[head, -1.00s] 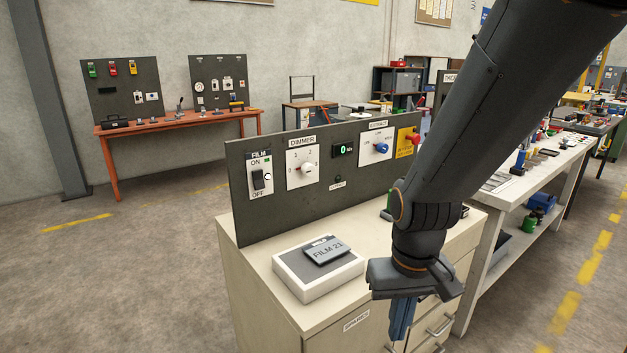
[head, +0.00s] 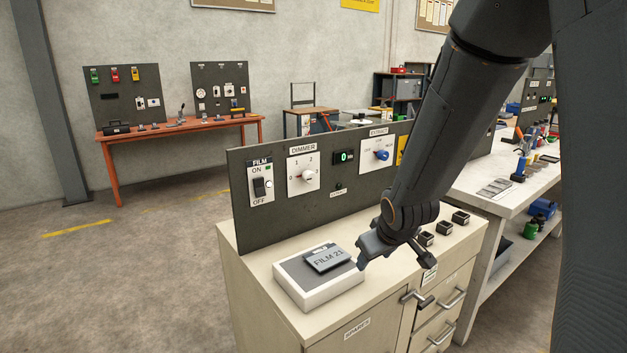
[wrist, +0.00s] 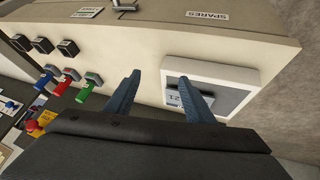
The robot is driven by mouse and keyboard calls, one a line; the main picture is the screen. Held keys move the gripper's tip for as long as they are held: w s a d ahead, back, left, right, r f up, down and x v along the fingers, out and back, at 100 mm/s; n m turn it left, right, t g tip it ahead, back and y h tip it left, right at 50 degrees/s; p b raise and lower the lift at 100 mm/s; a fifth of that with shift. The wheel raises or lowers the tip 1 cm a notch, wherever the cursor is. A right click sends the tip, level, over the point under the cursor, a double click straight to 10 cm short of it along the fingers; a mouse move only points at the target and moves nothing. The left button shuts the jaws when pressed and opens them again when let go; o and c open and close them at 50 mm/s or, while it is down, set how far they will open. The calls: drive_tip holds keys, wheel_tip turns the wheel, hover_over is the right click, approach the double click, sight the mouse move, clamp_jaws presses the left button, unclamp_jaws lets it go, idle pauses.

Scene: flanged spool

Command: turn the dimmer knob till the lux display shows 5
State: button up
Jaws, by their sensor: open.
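The white dimmer knob (head: 308,176) sits on a white plate marked 0, 1, 2 under the DIMMER label on the dark upright panel. The lux display (head: 344,157), right of it, reads a green 0. My gripper (head: 391,258) is above the bench top, in front of the panel and right of the FILM 21 block, apart from the knob. In the wrist view my gripper (wrist: 160,98) has its two blue fingers spread with nothing between them. The knob is not in the wrist view.
The FILM 21 block (head: 318,281) lies on the cabinet top (head: 262,262). A FILM switch (head: 260,184) is left of the dimmer and a blue EXTRACT knob (head: 381,155) right. Several black square holders (head: 442,227) stand at the right. The wrist view shows red, green and blue-handled items (wrist: 68,82).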

drive_tip(key=w+a+r+n+t+y, duration=0.1)
drive_tip(key=w+a+r+n+t, duration=0.15)
drive_tip(key=w, duration=0.45)
drive_tip(key=w+a+r+n+t+y, duration=0.1)
drive_tip(key=w+r+n+t+y, duration=0.15)
drive_tip(key=w, duration=0.45)
drive_tip(key=n+t+y, duration=0.4)
drive_tip(key=n+y, duration=0.2)
approach(312, 178)
drive_tip(key=w+a, duration=0.1)
drive_tip(key=shift+h, duration=0.25)
drive_tip(key=p+x, duration=0.2)
drive_tip(key=x, duration=0.5)
drive_tip(key=shift+w+a+r+p, duration=0.1)
drive_tip(key=shift+w+a+p, duration=0.1)
drive_tip(key=shift+w+p, duration=0.1)
drive_tip(key=c, duration=1.1)
drive_tip(key=shift+o, duration=0.2)
